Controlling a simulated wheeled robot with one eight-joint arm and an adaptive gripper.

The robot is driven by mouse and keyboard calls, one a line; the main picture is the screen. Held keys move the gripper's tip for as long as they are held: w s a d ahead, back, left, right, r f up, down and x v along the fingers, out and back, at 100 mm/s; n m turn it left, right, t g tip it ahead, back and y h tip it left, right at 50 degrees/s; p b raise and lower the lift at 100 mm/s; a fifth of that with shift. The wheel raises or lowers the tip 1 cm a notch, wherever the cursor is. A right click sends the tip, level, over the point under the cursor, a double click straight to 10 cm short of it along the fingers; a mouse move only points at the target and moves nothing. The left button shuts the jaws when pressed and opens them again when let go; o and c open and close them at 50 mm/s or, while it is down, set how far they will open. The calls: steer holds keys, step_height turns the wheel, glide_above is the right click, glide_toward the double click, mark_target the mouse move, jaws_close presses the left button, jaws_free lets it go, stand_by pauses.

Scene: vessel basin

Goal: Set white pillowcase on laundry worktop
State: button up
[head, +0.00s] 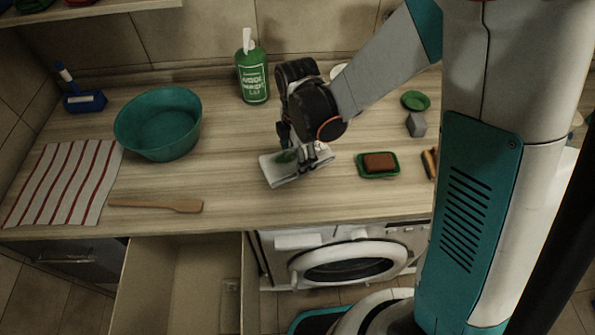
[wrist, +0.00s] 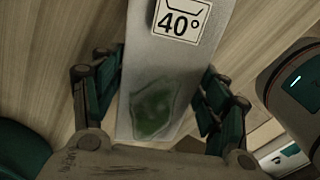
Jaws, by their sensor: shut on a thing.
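The white pillowcase (head: 285,178) is a flat folded cloth with a green stain. In the wrist view the pillowcase (wrist: 160,65) shows a "40°" wash label and the green stain. My gripper (head: 304,158) is shut on it, with the fingers on either side in the wrist view (wrist: 158,95). The pillowcase is over the middle of the wooden laundry worktop (head: 240,205), low and near its surface. I cannot tell whether it touches the worktop. Part of it is hidden by my fingers.
A teal basin (head: 158,145), striped cloth (head: 65,185) and wooden spatula (head: 155,205) lie left. A green bottle (head: 252,78) stands behind. A brown block in a green dish (head: 378,176) is right. Below are an open drawer (head: 185,285) and a washing machine (head: 345,265).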

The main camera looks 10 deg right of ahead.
steer(key=shift+f+b, duration=1.35)
steer(key=shift+f, duration=0.9)
steer(key=shift+f, duration=0.2)
steer(key=o, duration=1.2)
steer(key=shift+o, duration=0.2)
steer(key=shift+r, duration=0.2)
step_height(320, 180, up, 12)
steer(key=p, duration=0.3)
